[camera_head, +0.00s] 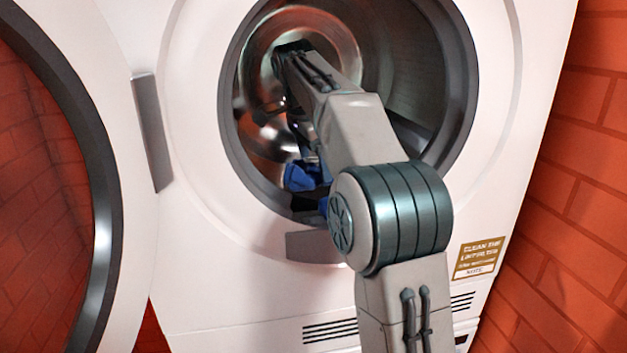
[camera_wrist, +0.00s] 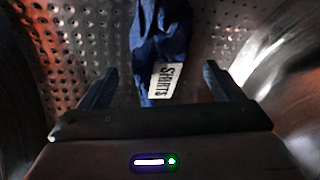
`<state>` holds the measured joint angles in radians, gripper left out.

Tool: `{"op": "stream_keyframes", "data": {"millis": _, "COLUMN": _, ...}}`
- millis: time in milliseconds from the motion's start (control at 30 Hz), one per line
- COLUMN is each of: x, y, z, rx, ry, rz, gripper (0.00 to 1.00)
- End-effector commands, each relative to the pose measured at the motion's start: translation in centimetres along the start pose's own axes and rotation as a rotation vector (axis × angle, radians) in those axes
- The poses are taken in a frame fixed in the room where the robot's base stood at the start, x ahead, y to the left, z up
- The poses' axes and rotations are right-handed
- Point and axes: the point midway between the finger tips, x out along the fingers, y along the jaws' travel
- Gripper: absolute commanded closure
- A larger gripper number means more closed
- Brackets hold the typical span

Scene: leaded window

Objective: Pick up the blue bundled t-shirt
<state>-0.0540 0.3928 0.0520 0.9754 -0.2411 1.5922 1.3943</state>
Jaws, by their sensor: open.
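The blue bundled t-shirt (camera_head: 301,176) lies in the lower part of the machine's drum, partly hidden behind my arm in the head view. I cannot tell how deep the shirt sits between the fingers. In the head view my gripper is inside the drum and is hard to make out.
The white machine's round opening (camera_head: 455,110) surrounds my arm, with its dark rim close by. The open door (camera_head: 120,200) stands at the left. The perforated metal drum wall (camera_wrist: 85,45) is near my gripper. A brick wall (camera_head: 575,200) is at the right.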

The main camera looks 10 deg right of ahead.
Motion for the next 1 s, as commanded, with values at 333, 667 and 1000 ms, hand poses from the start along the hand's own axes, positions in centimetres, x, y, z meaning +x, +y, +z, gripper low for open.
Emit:
{"op": "stream_keyframes", "data": {"millis": 333, "x": 3.0, "y": 0.2, "z": 0.2, "rx": -0.001, "ry": 0.001, "rz": 0.000, "gripper": 0.13}}
{"op": "stream_keyframes", "data": {"millis": 667, "x": 3.0, "y": 0.2, "z": 0.2, "rx": -0.001, "ry": 0.000, "rz": 0.000, "gripper": 0.65}}
{"op": "stream_keyframes", "data": {"millis": 1000, "x": 2.8, "y": 0.2, "z": 0.2, "rx": -0.001, "ry": 0.000, "rz": 0.000, "gripper": 0.65}}
